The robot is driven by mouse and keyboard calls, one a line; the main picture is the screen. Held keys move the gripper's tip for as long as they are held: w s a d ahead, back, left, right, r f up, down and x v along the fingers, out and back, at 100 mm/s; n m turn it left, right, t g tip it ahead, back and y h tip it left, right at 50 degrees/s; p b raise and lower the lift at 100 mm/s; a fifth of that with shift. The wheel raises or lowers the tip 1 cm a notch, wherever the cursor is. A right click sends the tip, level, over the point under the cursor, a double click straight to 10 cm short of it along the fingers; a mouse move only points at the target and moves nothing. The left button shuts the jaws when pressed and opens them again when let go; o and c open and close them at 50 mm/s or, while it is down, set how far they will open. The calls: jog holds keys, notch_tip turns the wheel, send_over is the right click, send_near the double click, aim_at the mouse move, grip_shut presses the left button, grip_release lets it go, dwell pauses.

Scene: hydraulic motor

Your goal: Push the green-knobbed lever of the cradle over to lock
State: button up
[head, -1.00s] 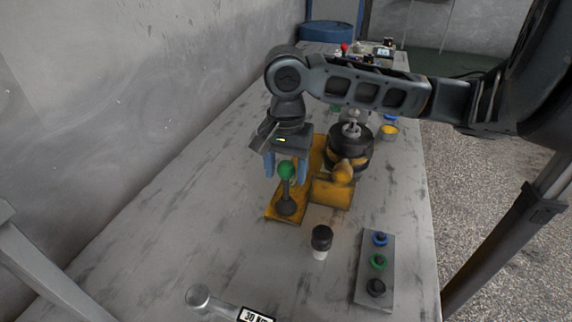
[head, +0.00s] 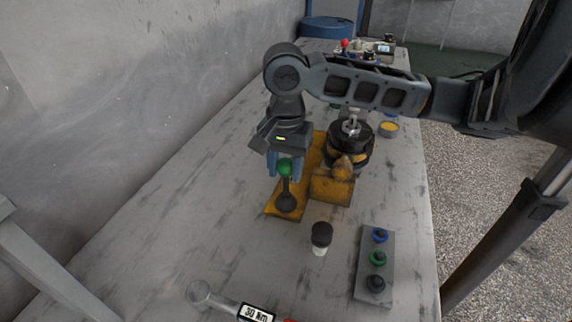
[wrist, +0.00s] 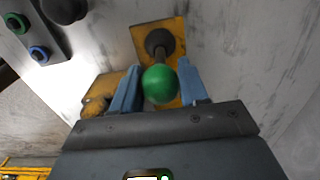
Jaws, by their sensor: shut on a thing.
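The cradle (head: 332,190) is a yellow fixture on the grey table, with the dark motor (head: 352,135) standing in it. Its lever (head: 286,188) rises from a dark round pivot on the yellow plate and stands close to upright, topped by a green knob (head: 285,167). My gripper (head: 285,163) comes down from above with its blue fingers shut on the knob, one on each side. In the wrist view the green knob (wrist: 160,84) lies between the two blue fingers, with the dark pivot (wrist: 160,42) beyond it. The lever's lower shaft is partly hidden there.
A black-capped jar (head: 321,237) stands in front of the cradle. A grey plate with blue, green and black rings (head: 362,280) lies at right. A torque wrench (head: 228,303) lies at the near edge. A yellow-topped cup (head: 388,129) is behind the motor. The table's left side is clear.

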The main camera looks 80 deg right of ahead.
jog(key=shift+a+f, duration=0.1)
jog(key=shift+a, duration=0.55)
jog(key=shift+w+a, duration=0.1)
jog(key=shift+a, duration=0.15)
jog(key=shift+a+f+p, duration=0.15)
jog(key=shift+a+p, duration=0.15)
jog(key=shift+a, duration=0.35)
jog(key=shift+a+f, duration=0.25)
jog(key=shift+a, duration=0.35)
dwell(0.4)
jog(key=shift+w+a+f, duration=0.1)
jog(key=shift+a+f, duration=0.3)
jog(key=shift+a, duration=0.25)
